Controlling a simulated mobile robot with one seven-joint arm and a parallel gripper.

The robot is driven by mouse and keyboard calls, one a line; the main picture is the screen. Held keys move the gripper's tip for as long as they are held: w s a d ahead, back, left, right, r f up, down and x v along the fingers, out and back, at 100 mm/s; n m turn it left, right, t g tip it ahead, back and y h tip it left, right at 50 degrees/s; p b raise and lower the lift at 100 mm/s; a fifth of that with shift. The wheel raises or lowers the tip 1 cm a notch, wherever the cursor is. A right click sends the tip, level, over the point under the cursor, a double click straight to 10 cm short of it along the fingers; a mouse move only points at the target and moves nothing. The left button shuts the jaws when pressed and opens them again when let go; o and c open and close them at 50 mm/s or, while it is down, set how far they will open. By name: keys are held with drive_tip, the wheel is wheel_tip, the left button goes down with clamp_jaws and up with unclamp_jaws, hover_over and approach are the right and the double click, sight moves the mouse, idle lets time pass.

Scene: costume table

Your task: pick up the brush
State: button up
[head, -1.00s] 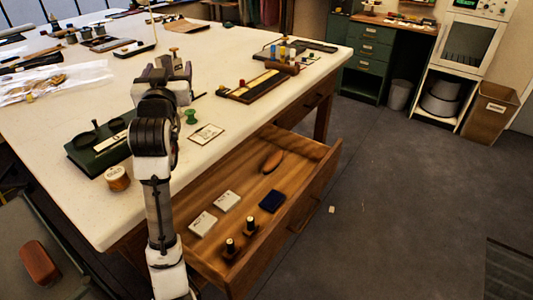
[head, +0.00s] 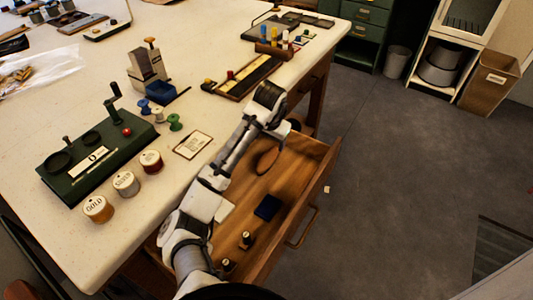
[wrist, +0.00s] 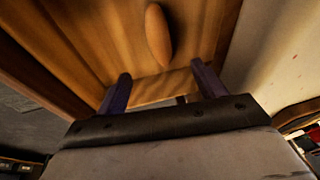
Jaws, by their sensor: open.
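The brush (head: 266,160) is a brown oval lying in the open wooden drawer (head: 297,180), towards its back end. In the wrist view the brush (wrist: 158,33) is at the top centre, beyond my fingers and apart from them. My gripper (wrist: 160,80) is open and empty, with its two dark fingers spread over the drawer. In the head view my arm reaches over the drawer and its end is close to the brush; the fingers are largely hidden there.
The drawer also holds a dark blue pad (head: 268,207), dark-topped pieces (head: 247,240) and a white box (head: 225,211) partly behind my arm. The tabletop (head: 205,115) edge runs along the drawer, with a card (head: 193,145) and spools near it.

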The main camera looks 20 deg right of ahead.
drive_tip(key=b, duration=0.7)
hover_over(267, 158)
drive_tip(key=s, duration=0.2)
drive_tip(key=x, duration=0.2)
drive_tip(key=s+x, duration=0.1)
drive_tip(key=x, duration=0.4)
drive_tip(key=shift+s+a+f, duration=0.2)
drive_tip(key=shift+a+f, duration=0.1)
drive_tip(key=shift+f, duration=0.3)
drive_tip(key=b+x, duration=0.5)
drive_tip(key=shift+a+f, duration=0.15)
drive_tip(key=shift+a, duration=0.05)
drive_tip(key=c, duration=1.1)
drive_tip(key=shift+r, duration=0.2)
